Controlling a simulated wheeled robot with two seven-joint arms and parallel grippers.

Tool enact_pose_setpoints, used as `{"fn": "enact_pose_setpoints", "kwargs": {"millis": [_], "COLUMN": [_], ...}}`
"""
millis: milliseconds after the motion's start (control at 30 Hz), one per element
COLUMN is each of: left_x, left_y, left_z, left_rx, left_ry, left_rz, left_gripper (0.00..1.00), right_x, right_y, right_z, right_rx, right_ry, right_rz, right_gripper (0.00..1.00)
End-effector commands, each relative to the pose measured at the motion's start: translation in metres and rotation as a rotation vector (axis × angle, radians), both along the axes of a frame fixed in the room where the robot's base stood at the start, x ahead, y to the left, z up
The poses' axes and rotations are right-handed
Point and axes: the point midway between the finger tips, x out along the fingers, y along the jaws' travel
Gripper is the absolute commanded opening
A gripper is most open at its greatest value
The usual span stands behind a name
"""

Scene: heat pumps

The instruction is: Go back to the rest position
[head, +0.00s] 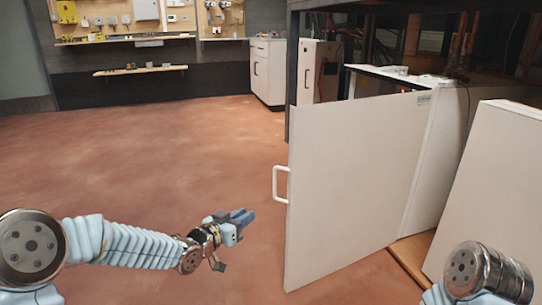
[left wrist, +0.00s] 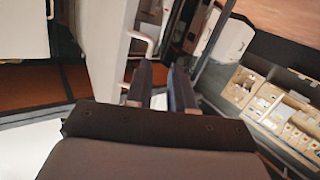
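My left gripper (head: 240,222) is at the lower middle of the head view, over the red-brown floor, to the left of a white panel door (head: 352,185). In the left wrist view its two dark fingers (left wrist: 162,78) stand apart with a gap and nothing between them. The door's white handle (head: 281,184) is apart from the gripper in the head view; it also shows beyond the fingers in the left wrist view (left wrist: 141,42). Part of my right arm (head: 485,275) shows at the lower right; my right gripper is outside the frames.
The door stands out from a white unit (head: 435,145). Another white panel (head: 495,190) leans at the right. A white cabinet (head: 268,72) and a wall shelf (head: 140,70) are at the back. The floor (head: 150,150) at the left is clear.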

Motion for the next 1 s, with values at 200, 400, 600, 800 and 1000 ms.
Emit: {"fn": "enact_pose_setpoints", "kwargs": {"millis": [200,400,600,800,1000], "left_x": [-0.069,-0.177,-0.283,-0.321,-0.322], "left_y": [-0.012,-0.017,-0.014,-0.013,-0.016], "left_z": [-0.174,-0.289,-0.347,-0.309,-0.250], "left_rx": [-0.036,-0.020,0.023,0.044,0.047], "left_ry": [0.499,0.934,1.273,1.384,1.384], "left_rz": [0.078,0.150,0.215,0.238,0.230], "left_gripper": [0.23,0.23,0.23,0.23,0.23], "right_x": [0.000,0.000,0.000,-0.001,-0.003], "right_y": [0.000,0.000,0.000,0.001,0.004], "right_z": [0.000,0.000,0.000,0.050,0.109], "right_rx": [0.000,0.000,0.000,0.001,0.002], "right_ry": [0.000,0.000,0.000,0.001,0.003], "right_rz": [0.000,0.000,0.000,0.004,0.010], "right_gripper": [0.43,0.43,0.43,0.43,0.43]}}
